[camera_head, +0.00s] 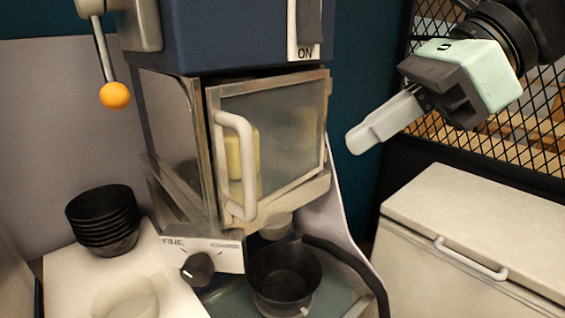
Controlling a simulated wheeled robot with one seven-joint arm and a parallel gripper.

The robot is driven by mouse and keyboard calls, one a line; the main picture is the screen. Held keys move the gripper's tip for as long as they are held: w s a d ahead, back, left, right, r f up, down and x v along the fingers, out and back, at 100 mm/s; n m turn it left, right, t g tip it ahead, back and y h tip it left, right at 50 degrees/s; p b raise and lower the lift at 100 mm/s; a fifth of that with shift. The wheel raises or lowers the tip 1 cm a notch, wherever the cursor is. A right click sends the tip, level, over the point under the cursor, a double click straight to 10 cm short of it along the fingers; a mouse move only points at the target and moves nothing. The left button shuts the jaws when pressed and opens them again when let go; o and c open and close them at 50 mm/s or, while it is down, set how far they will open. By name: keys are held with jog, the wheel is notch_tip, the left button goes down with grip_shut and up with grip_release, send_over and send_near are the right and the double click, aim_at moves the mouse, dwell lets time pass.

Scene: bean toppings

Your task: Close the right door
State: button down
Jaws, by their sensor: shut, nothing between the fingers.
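The right door (275,100) is a clear panel in a metal frame on the front of a blue and grey machine. Its white curved handle (246,165) runs down its left side. A dark gap shows along the door's top and left edges, so it looks slightly ajar, though how far is hard to tell. A pale yellow block shows behind the panel. My gripper (360,140) is to the right of the door, apart from it, with its pale fingers together and pointing down-left. Nothing is held.
A black bowl (285,280) stands under the machine. Stacked black bowls (104,215) stand at left. A lever with an orange knob (115,95) hangs upper left. A dial (197,269) is below the door. A white chest (475,215) with a handle is at right, before a mesh screen.

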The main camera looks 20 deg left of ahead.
aim_at(259, 157)
jog(key=s+a+f+p, duration=0.1)
jog(key=a+f, duration=0.3)
jog(key=a, duration=0.5)
jog(key=shift+s+f+p, duration=0.2)
jog(key=shift+f+p, duration=0.05)
jog(key=shift+p, duration=0.6)
jog(key=shift+w+a+p, duration=0.2)
jog(key=shift+a+p, duration=0.75)
jog(key=shift+a, duration=0.5)
jog(key=shift+r, duration=0.1)
jog(key=shift+w, duration=0.1)
